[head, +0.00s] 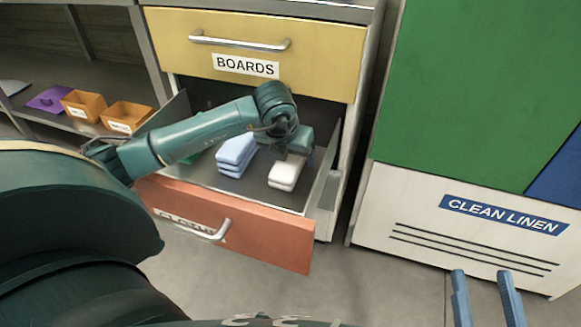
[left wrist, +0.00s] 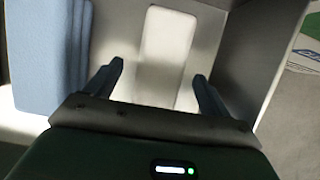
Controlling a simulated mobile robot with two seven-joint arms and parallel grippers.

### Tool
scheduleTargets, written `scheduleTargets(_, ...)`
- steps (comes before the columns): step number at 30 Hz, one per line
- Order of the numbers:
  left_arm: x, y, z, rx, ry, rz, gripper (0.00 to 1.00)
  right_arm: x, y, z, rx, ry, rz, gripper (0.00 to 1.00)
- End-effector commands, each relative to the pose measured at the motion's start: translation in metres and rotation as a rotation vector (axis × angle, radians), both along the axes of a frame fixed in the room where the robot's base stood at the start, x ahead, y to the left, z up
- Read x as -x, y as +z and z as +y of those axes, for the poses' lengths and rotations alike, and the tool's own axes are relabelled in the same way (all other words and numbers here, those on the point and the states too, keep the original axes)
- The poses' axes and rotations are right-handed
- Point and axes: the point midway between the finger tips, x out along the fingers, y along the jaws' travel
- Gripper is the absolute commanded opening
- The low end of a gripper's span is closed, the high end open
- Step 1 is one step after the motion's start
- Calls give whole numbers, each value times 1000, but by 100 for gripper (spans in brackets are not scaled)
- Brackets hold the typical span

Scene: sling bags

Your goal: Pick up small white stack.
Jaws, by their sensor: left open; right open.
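The small white stack (head: 287,173) lies in the open lower drawer, towards its right side. In the left wrist view the white stack (left wrist: 167,45) shows as a pale block ahead of the fingertips, roughly between their lines. My left gripper (left wrist: 158,76) is open and empty. In the head view it hangs over the drawer at the white stack's far end, its fingers mostly hidden. I cannot tell its exact height above the stack. My right gripper (head: 484,285) is open and empty at the lower right, in front of the clean linen cabinet.
A light blue stack (head: 236,155) lies left of the white one; it also shows in the left wrist view (left wrist: 48,55). The orange drawer front (head: 265,229) and side wall (head: 327,190) bound the space. The closed yellow BOARDS drawer (head: 320,55) is above.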

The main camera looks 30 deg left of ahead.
Motion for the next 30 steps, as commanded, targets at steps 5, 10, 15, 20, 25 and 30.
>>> scheduleTargets(5,-2,-4,0,1,-1,0,82,0,9,0,-12,7,-18,43)
scheduleTargets(10,-2,-4,0,1,-1,0,74,1,9,0,-10,8,-19,43)
scheduleTargets(15,-2,-4,0,0,-1,-1,61,1,7,1,-7,8,-16,43)
scheduleTargets(20,-2,-4,0,0,-1,-1,47,0,6,1,-6,8,-14,43)
scheduleTargets(25,-2,-4,0,0,-1,-1,34,0,5,1,-6,8,-13,43)
scheduleTargets(30,-2,-3,1,0,-1,-2,31,0,5,1,-6,8,-12,43)
